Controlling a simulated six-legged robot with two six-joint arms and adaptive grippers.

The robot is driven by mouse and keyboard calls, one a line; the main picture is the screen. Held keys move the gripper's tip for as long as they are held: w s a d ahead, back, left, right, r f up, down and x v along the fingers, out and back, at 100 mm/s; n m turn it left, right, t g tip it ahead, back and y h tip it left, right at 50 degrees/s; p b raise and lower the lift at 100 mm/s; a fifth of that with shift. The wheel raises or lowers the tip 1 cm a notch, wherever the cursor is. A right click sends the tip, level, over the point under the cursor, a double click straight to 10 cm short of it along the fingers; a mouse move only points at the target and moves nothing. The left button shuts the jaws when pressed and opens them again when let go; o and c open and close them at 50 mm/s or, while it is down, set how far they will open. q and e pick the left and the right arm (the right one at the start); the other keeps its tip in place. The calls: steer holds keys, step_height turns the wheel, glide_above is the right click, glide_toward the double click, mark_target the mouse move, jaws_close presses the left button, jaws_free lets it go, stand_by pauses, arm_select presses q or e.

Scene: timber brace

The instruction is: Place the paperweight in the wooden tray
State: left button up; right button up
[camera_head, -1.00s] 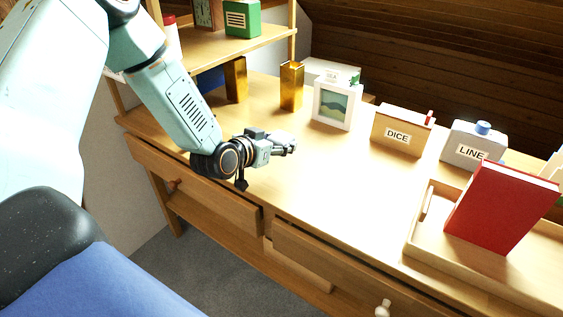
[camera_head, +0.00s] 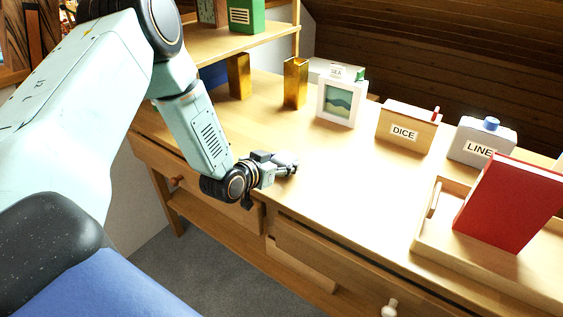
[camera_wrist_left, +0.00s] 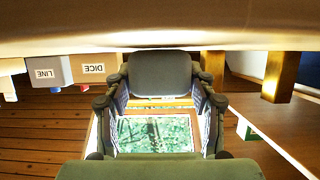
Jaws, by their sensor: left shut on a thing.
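My left gripper (camera_head: 287,162) is low over the table, near its front edge and left of the tray. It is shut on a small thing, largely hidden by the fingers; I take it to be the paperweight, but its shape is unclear. The left wrist view shows the dark gripper (camera_wrist_left: 160,115) close up, with the green picture behind it. The wooden tray (camera_head: 478,275) is at the right, with low pale walls and a red book (camera_head: 508,205) standing tilted in it. A clear stretch of table lies between gripper and tray. My right gripper is out of view.
Along the back stand two gold blocks (camera_head: 295,83), a framed picture (camera_head: 341,103), a DICE box (camera_head: 407,128) and a LINE box (camera_head: 481,142). A shelf (camera_head: 235,45) rises at the left. Drawers (camera_head: 350,265) below the front edge stand partly out.

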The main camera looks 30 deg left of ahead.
arm_select(q)
steer(key=o, duration=1)
steer(key=shift+f, duration=0.15)
steer(key=o, duration=0.5)
steer(key=shift+w+f, duration=0.1)
steer(key=shift+w, duration=0.1)
steer(key=shift+s, duration=0.1)
